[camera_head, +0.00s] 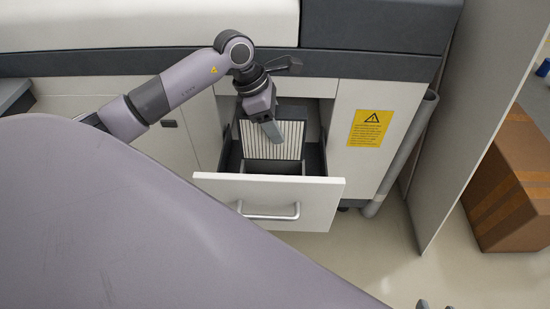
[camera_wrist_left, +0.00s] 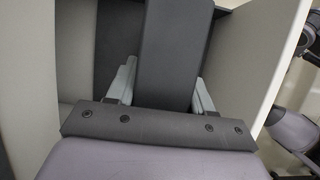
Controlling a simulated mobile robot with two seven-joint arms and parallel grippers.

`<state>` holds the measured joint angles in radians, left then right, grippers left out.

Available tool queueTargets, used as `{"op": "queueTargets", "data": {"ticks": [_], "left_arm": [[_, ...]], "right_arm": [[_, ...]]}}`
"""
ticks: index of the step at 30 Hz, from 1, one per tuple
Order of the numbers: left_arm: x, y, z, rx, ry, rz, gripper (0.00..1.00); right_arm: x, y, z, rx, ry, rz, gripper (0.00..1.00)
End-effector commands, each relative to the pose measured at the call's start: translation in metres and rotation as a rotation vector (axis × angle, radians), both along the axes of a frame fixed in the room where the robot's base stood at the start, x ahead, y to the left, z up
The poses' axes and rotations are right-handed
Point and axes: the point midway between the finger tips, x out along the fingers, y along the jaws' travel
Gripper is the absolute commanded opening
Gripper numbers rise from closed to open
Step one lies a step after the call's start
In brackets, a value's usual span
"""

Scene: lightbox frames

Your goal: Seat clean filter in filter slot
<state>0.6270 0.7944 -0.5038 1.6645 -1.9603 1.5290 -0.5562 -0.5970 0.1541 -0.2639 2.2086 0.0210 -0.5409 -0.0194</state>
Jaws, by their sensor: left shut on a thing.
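The clean filter (camera_head: 292,143) is a pleated white panel with a dark grey frame, upright over the open drawer. My left gripper (camera_head: 270,130) is shut on it from above. In the left wrist view the filter's dark frame (camera_wrist_left: 176,50) lies between the two light grey fingers of that gripper (camera_wrist_left: 163,90). The filter slot (camera_head: 275,168) is a dark opening in the drawer, just below the filter's lower edge. I cannot tell whether that edge is inside it. Two small grey tips at the bottom edge seem to be my right gripper (camera_head: 435,305); the rest is out of frame.
The drawer's white front (camera_head: 265,188) with its metal handle (camera_head: 268,212) stands pulled out from the cabinet. A yellow warning label (camera_head: 370,128) is to its right. A grey pipe (camera_head: 405,150), an upright panel (camera_head: 470,120) and a cardboard box (camera_head: 515,185) stand farther right.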

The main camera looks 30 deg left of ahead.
Motion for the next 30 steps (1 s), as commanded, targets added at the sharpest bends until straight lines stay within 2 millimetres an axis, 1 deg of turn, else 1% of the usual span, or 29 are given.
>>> {"op": "queueTargets", "data": {"ticks": [1, 3, 6, 9, 14, 18, 21, 27, 30], "left_arm": [[-0.001, -0.001, -0.018, -0.002, 0.004, 0.000, 0.13], [-0.001, -0.001, -0.034, -0.003, 0.003, 0.000, 0.13], [0.000, 0.000, -0.052, -0.002, 0.001, -0.001, 0.13], [0.000, 0.000, -0.061, -0.002, -0.001, -0.001, 0.13], [0.000, 0.000, -0.071, -0.001, -0.002, -0.002, 0.13], [0.000, -0.001, -0.092, -0.002, 0.001, -0.001, 0.13], [0.000, -0.001, -0.105, -0.002, 0.000, 0.000, 0.13], [0.001, 0.000, -0.106, -0.001, -0.003, -0.002, 0.13], [0.000, 0.000, -0.107, 0.000, -0.002, -0.002, 0.13]], "right_arm": [[0.001, 0.002, -0.002, 0.001, -0.009, 0.005, 0.43], [0.002, 0.005, 0.000, 0.003, -0.018, 0.011, 0.43], [0.003, 0.007, 0.002, 0.004, -0.028, 0.018, 0.43], [0.003, 0.009, 0.003, 0.013, -0.031, 0.020, 0.43], [0.004, 0.010, 0.001, 0.023, -0.028, 0.021, 0.43], [0.003, 0.013, -0.005, 0.046, -0.019, 0.023, 0.43], [0.004, 0.016, -0.005, 0.066, -0.018, 0.027, 0.43], [0.009, 0.019, 0.001, 0.076, -0.031, 0.033, 0.43], [0.009, 0.019, 0.001, 0.076, -0.032, 0.033, 0.43]]}}
